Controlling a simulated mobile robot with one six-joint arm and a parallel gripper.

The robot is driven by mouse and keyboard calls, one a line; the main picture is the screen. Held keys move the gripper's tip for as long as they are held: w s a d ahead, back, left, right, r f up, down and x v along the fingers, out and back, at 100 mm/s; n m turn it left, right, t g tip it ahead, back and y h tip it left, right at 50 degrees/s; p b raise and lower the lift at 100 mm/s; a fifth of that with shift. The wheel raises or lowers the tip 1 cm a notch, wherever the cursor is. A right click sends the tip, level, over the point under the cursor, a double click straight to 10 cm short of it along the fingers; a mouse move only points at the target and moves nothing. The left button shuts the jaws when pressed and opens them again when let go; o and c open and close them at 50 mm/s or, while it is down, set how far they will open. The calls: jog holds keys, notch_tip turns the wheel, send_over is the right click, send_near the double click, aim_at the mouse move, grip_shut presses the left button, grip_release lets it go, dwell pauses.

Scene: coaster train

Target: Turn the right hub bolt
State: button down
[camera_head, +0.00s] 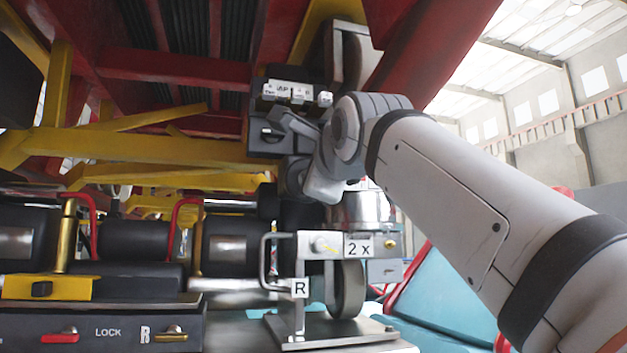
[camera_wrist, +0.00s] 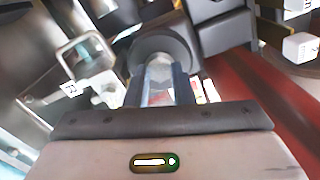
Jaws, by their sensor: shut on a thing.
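In the wrist view, my gripper (camera_wrist: 157,90) has its two bluish fingers closed on a pale metal bolt head (camera_wrist: 159,70). The bolt sits at the middle of a dark round hub (camera_wrist: 181,44), and the fingers reach straight into it. In the head view, my grey wrist and gripper body (camera_head: 322,180) are at the centre, below a black box with white labels. The fingertips and the bolt cannot be made out there. How far the bolt is turned cannot be told.
In the head view, a metal stand (camera_head: 330,333) with R and "2 x" labels stands just below my gripper, with a loop handle (camera_head: 266,262). The black labelled box (camera_head: 264,134) is close above. Yellow and red beams hang overhead. A lock panel (camera_head: 125,330) is lower left.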

jog(key=shift+f+m+b, duration=0.1)
jog(key=shift+m+b, duration=0.3)
jog(key=shift+m, duration=3.5)
jog(key=shift+w, duration=0.1)
jog(key=c, duration=1.2)
grip_release()
jog(key=shift+c, duration=0.2)
jog(key=b+v, duration=0.2)
jog(key=v, duration=0.6)
